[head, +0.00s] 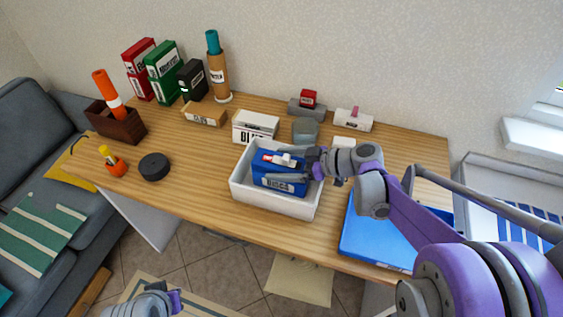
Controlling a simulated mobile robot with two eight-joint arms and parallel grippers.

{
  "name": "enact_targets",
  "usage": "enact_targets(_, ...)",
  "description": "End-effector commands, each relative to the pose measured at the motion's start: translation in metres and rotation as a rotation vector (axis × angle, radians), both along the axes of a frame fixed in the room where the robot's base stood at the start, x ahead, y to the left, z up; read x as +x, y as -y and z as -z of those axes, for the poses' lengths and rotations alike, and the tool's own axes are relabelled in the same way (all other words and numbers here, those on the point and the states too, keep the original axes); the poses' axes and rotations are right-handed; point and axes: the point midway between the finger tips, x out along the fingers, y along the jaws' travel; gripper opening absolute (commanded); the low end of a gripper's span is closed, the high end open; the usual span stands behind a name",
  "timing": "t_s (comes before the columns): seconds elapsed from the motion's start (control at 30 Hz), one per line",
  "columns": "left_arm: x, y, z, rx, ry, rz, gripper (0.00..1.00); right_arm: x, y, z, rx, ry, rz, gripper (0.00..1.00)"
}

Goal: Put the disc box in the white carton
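The white carton (240,184) is an open-topped box on the wooden desk, near its front edge. A blue box (268,184) with a white label sits inside the carton; the label is too small to read surely, but it looks like the disc box. A small red and white item shows at the top of the blue box. My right gripper (283,169) reaches in from the right over the carton, its grey fingers at the blue box. I cannot tell whether they grip it. My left gripper (172,300) is low at the bottom edge, away from the desk, its fingers unclear.
A white labelled box (255,127) stands behind the carton. A blue flat tray (375,240) lies right of it. A black round disc (154,166), an orange pot (115,165) and a brown holder (117,124) are left. Several binders stand at the back.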

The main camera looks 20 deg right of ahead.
Motion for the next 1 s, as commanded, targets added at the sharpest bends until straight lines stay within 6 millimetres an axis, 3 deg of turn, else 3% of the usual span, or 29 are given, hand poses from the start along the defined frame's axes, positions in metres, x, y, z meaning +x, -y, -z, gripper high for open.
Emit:
enact_targets(0.27, 0.0, 0.0, -0.003, 0.0, 0.001, 0.0, 0.0, -0.002, 0.003, -0.005, 0.0, 0.0, 0.001, 1.0)
enact_targets(0.7, 0.001, 0.0, -0.009, 0.0, 0.003, 0.0, 0.0, -0.046, 0.071, -0.038, -0.001, 0.0, 0.005, 1.0)
enact_targets(1.0, 0.001, 0.0, -0.01, 0.0, 0.003, 0.0, 0.0, -0.061, 0.092, -0.049, 0.001, -0.001, 0.0, 1.0)
